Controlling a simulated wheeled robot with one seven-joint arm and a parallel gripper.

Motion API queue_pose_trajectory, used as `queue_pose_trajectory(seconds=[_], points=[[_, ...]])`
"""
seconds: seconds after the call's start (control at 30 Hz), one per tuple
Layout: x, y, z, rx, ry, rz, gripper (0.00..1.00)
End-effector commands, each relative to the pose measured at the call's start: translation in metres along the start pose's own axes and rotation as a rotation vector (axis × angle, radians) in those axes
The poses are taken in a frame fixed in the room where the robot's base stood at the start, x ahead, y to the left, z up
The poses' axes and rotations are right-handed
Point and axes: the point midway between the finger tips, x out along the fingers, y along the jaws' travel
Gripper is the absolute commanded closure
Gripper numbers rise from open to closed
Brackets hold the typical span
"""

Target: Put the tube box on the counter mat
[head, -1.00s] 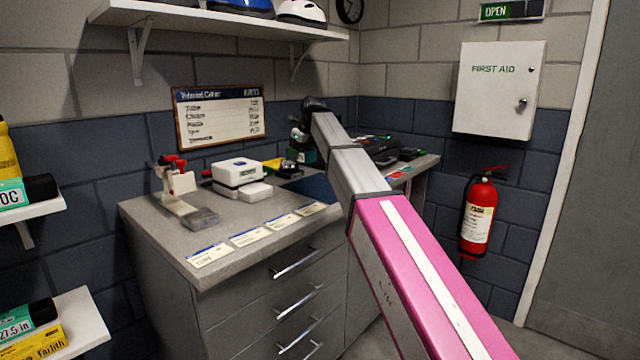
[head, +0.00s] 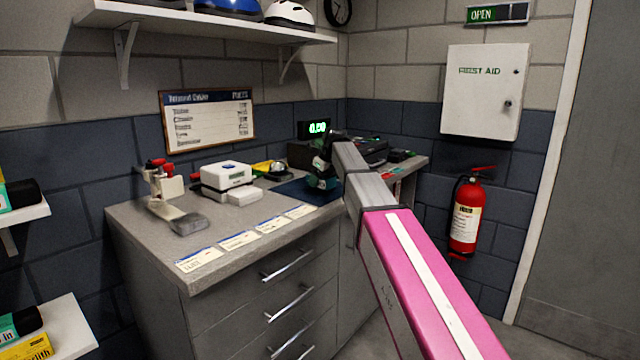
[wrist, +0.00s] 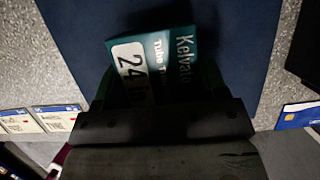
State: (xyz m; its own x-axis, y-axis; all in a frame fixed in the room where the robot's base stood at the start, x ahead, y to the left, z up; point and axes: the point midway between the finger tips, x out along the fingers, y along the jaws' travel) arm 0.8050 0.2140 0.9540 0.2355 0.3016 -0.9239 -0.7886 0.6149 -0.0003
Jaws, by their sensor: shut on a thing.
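The tube box (wrist: 150,58) is teal with a white label reading "24 in" and white lettering. My gripper (wrist: 160,92) is shut on it. The counter mat (head: 296,191) is a flat dark blue sheet on the counter. In the wrist view the mat (wrist: 238,45) lies beneath the box. I cannot tell whether the box touches the mat. My gripper's body hides the box's near end.
A white device (head: 227,178) and a clamp-like tool with red knobs (head: 163,185) stand left of the mat. Several price cards (head: 239,240) line the counter's front edge. A dark register with a green display (head: 317,128) stands behind. A fire extinguisher (head: 465,215) hangs at right.

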Motion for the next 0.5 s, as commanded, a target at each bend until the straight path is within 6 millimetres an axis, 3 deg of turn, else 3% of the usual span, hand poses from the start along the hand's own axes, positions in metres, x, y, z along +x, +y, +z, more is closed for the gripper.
queue_pose_trajectory(seconds=[0.1, 0.43, 0.47, 0.5], points=[[0.0114, 0.0006, -0.0051, 0.000, 0.000, 0.001, 0.62], [0.0138, 0.0003, -0.0056, 0.000, 0.000, 0.000, 0.62], [0.0135, 0.0003, -0.0055, 0.000, 0.000, 0.000, 0.24], [0.0134, 0.0002, -0.0054, 0.000, 0.000, 0.000, 0.11]])
